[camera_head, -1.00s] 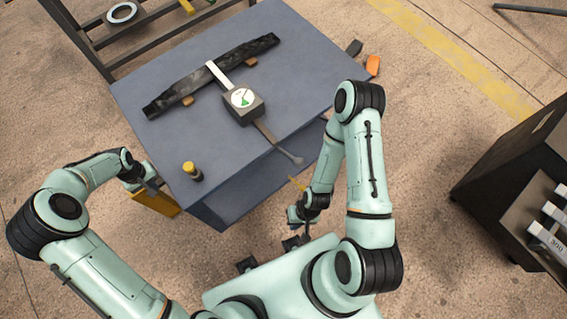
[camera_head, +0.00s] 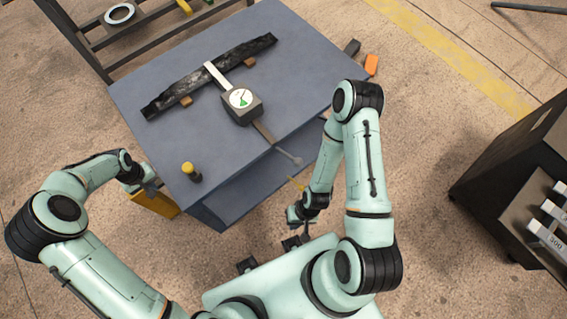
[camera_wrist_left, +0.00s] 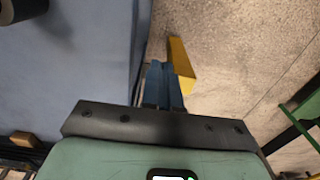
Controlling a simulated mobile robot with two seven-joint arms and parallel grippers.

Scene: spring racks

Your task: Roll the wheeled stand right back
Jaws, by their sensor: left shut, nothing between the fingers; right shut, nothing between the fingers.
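The stand appears to be the blue-grey bench (camera_head: 290,40) in the middle of the head view; no wheels show. On its top lie a dark leaf-spring bar (camera_head: 215,74) and a dial gauge (camera_head: 241,100). My left gripper (camera_head: 152,186) is shut and empty at the bench's left front side, beside a yellow panel (camera_head: 152,204). In the left wrist view its fingers (camera_wrist_left: 163,85) point along the bench side (camera_wrist_left: 70,85), with the yellow panel (camera_wrist_left: 181,65) beside them. My right gripper (camera_head: 293,243) is shut and empty in front of the bench, partly hidden by its arm.
A dark rack (camera_head: 100,45) stands behind the bench at upper left. A dark cabinet (camera_head: 515,155) with grey weights (camera_head: 548,235) is at the right. A yellow-topped bottle (camera_head: 191,172) stands near the bench's front left edge. Floor between bench and cabinet is clear.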

